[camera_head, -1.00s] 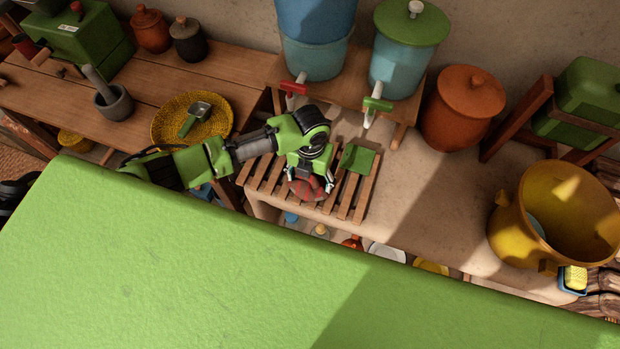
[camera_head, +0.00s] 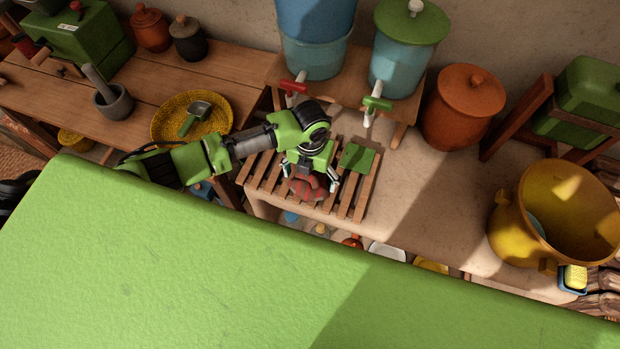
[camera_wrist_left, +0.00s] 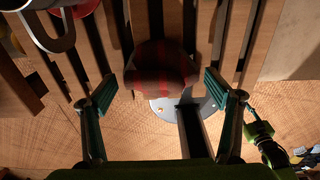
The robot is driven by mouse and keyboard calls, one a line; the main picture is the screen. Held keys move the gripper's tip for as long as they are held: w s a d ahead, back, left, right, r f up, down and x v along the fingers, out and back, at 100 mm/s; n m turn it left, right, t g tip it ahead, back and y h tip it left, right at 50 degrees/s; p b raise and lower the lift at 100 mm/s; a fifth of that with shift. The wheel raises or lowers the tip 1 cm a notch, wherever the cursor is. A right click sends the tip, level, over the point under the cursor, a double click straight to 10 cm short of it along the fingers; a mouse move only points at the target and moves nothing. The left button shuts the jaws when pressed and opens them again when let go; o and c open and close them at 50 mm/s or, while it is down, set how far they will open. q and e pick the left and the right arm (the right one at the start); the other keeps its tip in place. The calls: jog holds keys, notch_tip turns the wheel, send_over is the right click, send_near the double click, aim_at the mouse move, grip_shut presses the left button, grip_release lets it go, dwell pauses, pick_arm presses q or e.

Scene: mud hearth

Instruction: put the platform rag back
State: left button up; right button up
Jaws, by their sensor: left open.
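A red, dark-striped cloth (camera_head: 306,190), crumpled into a small mound, is at the front of the wooden slatted rack (camera_head: 357,205). In the left wrist view the striped cloth (camera_wrist_left: 160,72) lies between the spread fingers, with a gap on each side. My left gripper (camera_head: 311,181) is open over the cloth, its fingers pointing down on either side. A flat green cloth (camera_head: 358,158) lies on the slats to the right of the gripper. I cannot tell which cloth is the platform rag.
Two water dispensers with a red tap (camera_head: 293,87) and a green tap (camera_head: 376,103) stand behind the rack. An orange lidded pot (camera_head: 463,108) and a yellow pot (camera_head: 503,228) are to the right. The platform (camera_head: 432,195) between rack and yellow pot is clear.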

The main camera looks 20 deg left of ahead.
aim_at(310, 178)
pick_arm(q)
notch_tip(310, 178, up, 11)
jog(key=b, duration=0.1)
jog(key=shift+f, duration=0.1)
dwell(0.5)
